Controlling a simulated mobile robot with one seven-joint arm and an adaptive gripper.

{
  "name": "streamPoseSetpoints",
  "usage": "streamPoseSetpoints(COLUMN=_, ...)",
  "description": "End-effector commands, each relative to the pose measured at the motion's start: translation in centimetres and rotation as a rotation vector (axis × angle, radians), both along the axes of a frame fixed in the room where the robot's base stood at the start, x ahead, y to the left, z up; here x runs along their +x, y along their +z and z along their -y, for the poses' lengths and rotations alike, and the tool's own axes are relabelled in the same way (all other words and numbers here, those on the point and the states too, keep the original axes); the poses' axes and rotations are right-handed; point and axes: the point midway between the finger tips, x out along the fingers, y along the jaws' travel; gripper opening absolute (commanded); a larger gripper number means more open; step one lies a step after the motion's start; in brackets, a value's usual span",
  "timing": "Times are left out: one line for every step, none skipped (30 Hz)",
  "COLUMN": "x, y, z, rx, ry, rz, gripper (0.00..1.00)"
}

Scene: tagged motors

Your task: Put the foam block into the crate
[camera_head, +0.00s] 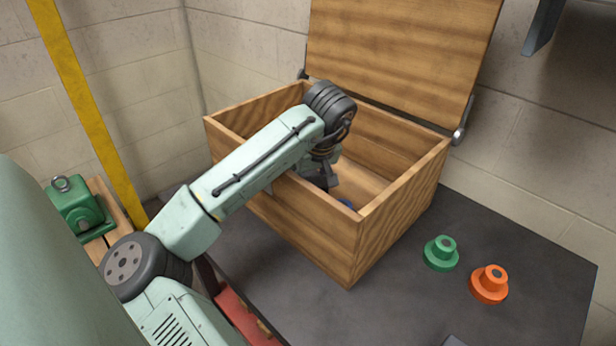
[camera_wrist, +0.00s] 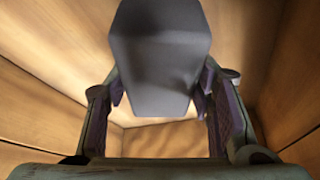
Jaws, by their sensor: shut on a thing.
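The open wooden crate (camera_head: 395,215) stands on the dark table with its lid (camera_head: 400,50) raised at the back. My gripper (camera_head: 322,178) reaches down over the crate's near wall into its inside. In the wrist view my gripper (camera_wrist: 160,95) is shut on a grey block (camera_wrist: 158,55), which I take to be the foam block. The crate's wooden inner walls (camera_wrist: 50,90) surround the block in that view. In the head view the arm and the near wall hide most of the block, and I cannot tell whether it touches the crate floor.
A green flanged part (camera_head: 441,253) and an orange one (camera_head: 489,284) stand on the table (camera_head: 400,310) right of the crate. A green motor (camera_head: 78,205) sits at the left, near a yellow post (camera_head: 90,100).

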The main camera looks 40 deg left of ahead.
Motion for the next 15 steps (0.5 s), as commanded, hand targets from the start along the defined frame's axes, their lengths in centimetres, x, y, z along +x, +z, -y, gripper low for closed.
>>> streamPoseSetpoints(x=0.01, y=0.01, z=0.0, rx=0.001, ry=0.0, rz=0.0, gripper=0.32)
streamPoseSetpoints(x=0.01, y=0.03, z=-0.01, rx=0.001, ry=0.0, rz=0.0, gripper=0.32)
streamPoseSetpoints(x=0.01, y=0.04, z=0.0, rx=0.001, ry=0.0, rz=0.0, gripper=0.32)
streamPoseSetpoints(x=0.02, y=0.04, z=0.0, rx=0.001, ry=0.0, rz=0.0, gripper=0.32)
streamPoseSetpoints(x=0.02, y=0.03, z=0.0, rx=0.001, ry=0.0, rz=0.0, gripper=0.32)
streamPoseSetpoints(x=0.02, y=-0.04, z=0.0, rx=0.0, ry=0.0, rz=0.0, gripper=0.32)
streamPoseSetpoints(x=0.02, y=-0.14, z=0.02, rx=0.0, ry=0.0, rz=0.0, gripper=0.32)
streamPoseSetpoints(x=0.02, y=-0.26, z=0.02, rx=0.0, ry=0.0, rz=0.0, gripper=0.32)
streamPoseSetpoints(x=0.02, y=-0.39, z=0.02, rx=0.0, ry=0.0, rz=0.0, gripper=0.32)
streamPoseSetpoints(x=0.01, y=-0.29, z=-0.01, rx=0.001, ry=0.0, rz=0.0, gripper=0.5)
streamPoseSetpoints(x=0.02, y=-0.24, z=-0.01, rx=0.001, ry=-0.001, rz=-0.001, gripper=0.52)
streamPoseSetpoints(x=0.01, y=-0.23, z=0.0, rx=0.001, ry=-0.001, rz=-0.001, gripper=0.55)
streamPoseSetpoints(x=0.02, y=-0.24, z=-0.01, rx=0.001, ry=-0.001, rz=-0.001, gripper=0.57)
streamPoseSetpoints(x=0.01, y=-0.23, z=0.0, rx=0.001, ry=-0.001, rz=-0.001, gripper=0.59)
streamPoseSetpoints(x=0.01, y=-0.23, z=0.0, rx=0.001, ry=-0.001, rz=-0.001, gripper=0.62)
